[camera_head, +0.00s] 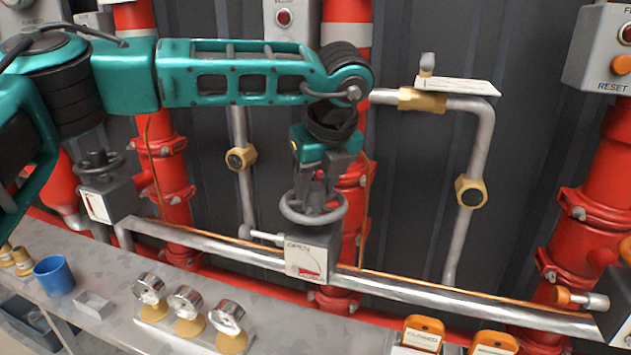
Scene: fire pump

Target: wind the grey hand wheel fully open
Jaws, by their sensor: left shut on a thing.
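A grey hand wheel (300,216) sits flat on top of a grey valve box (296,243) in the middle of the head view. The box has a white plate (300,261) with "OPEN" at its top and a red mark along its lower part; the lower lettering is too small to read surely. My left gripper (317,200) comes down from above and is shut on the hand wheel. Its fingers hide part of the wheel's back and middle. My right gripper is out of view.
A second, darker wheel (98,164) stands on another box at the left. A silver pipe (215,247) and red risers run behind. The front bench holds a blue cup (54,276), several gauges (186,301) and orange tags (423,331).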

